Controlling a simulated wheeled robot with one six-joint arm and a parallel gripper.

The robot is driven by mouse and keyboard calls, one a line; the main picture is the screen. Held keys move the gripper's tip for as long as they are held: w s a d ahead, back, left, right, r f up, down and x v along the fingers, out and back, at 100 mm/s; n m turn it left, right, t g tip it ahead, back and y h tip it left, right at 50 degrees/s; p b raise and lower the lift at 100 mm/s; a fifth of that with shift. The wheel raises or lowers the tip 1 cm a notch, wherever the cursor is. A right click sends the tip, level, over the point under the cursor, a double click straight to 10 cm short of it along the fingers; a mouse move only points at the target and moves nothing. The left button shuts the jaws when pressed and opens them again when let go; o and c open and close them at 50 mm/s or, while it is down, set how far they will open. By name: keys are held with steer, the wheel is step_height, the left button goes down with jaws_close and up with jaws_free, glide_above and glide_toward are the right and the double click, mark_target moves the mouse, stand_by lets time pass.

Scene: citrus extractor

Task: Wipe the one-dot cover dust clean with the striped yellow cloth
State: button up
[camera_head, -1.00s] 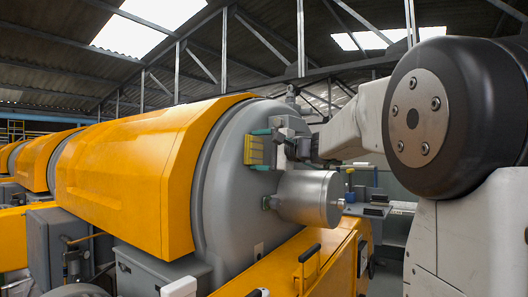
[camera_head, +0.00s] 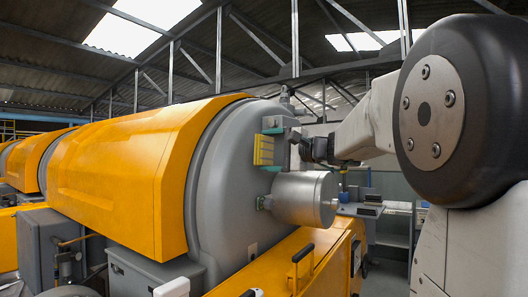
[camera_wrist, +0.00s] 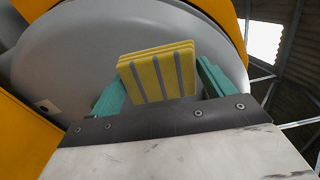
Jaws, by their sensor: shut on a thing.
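The striped yellow cloth (camera_wrist: 158,75) is a folded yellow pad with grey stripes. It sits between the two teal fingers of my gripper (camera_wrist: 160,85), which is shut on it. In the head view the cloth (camera_head: 263,150) shows beside the large grey rounded end cover (camera_head: 225,175) of the orange machine. The cloth is close to the cover's face, but I cannot tell whether it touches. I see no dot mark and no clear dust patch on the cover in either view.
A grey metal cylinder (camera_head: 301,198) sticks out from the cover just below my gripper. An orange cabinet with a black handle (camera_head: 302,254) stands below it. The orange hood (camera_head: 120,175) runs left. A bench with dark items (camera_head: 368,208) is behind at right.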

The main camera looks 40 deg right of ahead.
stand_by(0.3)
steer(key=shift+v, duration=1.55)
steer(key=shift+a, duration=0.1)
